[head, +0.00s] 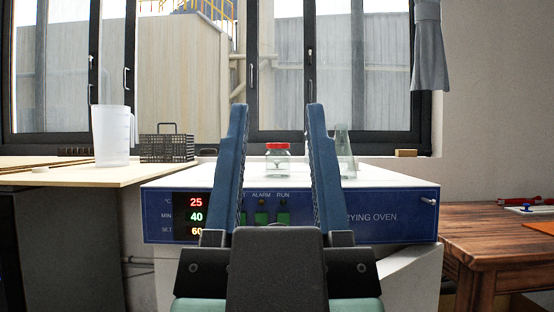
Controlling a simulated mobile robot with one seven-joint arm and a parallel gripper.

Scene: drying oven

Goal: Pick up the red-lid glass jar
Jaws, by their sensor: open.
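The red-lid glass jar (278,162) is small and clear and stands upright on the white top of the drying oven (390,175). My gripper (278,108) is open and empty, with its two blue fingers pointing up and forward in the head view. My gripper hides part of the oven's front panel.
A clear glass flask (345,157) stands on the oven just right of the right finger, partly hidden by it. A white beaker (111,136) and a dark wire basket (167,146) stand on the left bench. A wooden table (480,235) is at right. Windows are behind.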

